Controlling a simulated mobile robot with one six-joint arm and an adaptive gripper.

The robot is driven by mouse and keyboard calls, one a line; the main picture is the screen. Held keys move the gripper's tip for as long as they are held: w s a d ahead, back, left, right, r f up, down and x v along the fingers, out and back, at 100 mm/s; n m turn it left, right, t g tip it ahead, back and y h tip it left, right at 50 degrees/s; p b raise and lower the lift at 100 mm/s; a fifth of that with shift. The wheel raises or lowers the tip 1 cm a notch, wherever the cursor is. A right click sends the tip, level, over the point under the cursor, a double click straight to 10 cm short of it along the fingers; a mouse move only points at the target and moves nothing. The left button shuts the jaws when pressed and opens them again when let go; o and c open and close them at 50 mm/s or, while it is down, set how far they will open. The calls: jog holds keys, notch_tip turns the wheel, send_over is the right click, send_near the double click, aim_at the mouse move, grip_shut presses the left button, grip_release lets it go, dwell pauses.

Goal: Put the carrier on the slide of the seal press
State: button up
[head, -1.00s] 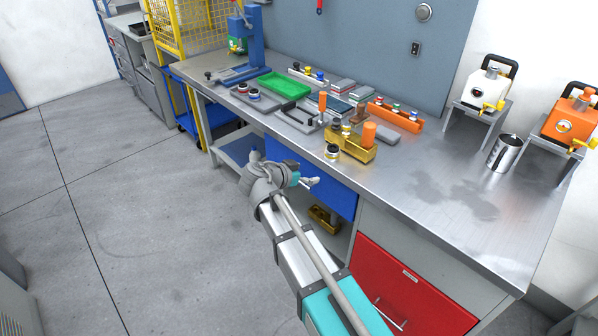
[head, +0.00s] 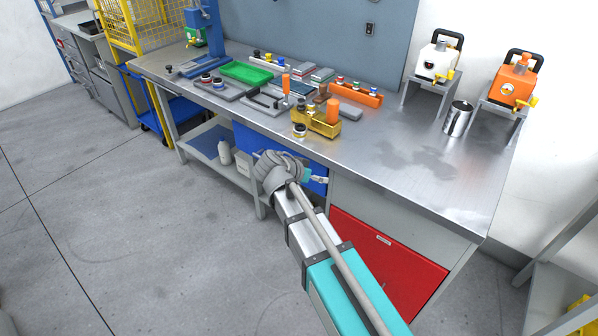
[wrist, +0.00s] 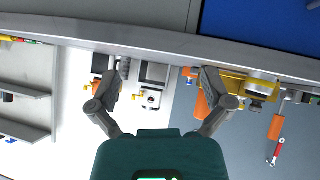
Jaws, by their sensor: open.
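A yellow box-like holder (head: 327,122) with an orange cylinder in it stands near the bench's front edge; it looks most like the carrier, but I cannot be sure. It also shows in the wrist view (wrist: 262,88), partly behind the right finger. The blue seal press (head: 203,22) stands at the far back left of the bench. A low blue plate (head: 197,68) at its foot may be its slide; details are too small to tell. My gripper (wrist: 160,78) is open and empty. In the head view my gripper (head: 320,179) is in front of the blue drawer, below the bench top.
A green tray (head: 247,72), grey fixtures and an orange rack (head: 356,94) crowd the bench's left and middle. A metal jug (head: 458,118) and two pumps, white (head: 436,62) and orange (head: 513,82), stand right. The bench's front right is clear. A yellow cage (head: 133,22) stands left.

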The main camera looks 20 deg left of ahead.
jog(key=s+d+f+n+g+y, duration=0.1)
jog(key=s+d+f+g+y, duration=0.1)
jog(key=d, duration=0.8)
jog(key=s+d+f+n+g+y, duration=0.1)
jog(key=s+d, duration=0.4)
jog(key=d, duration=0.6)
jog(key=s+d+f+n+g+y, duration=0.2)
jog(key=s+d+f+g+y, duration=0.1)
jog(key=d, duration=0.7)
jog(key=shift+s+d+f+g, duration=0.25)
jog(key=shift+d+f+g, duration=0.25)
jog(key=shift+g, duration=0.7)
jog(key=shift+a, duration=0.1)
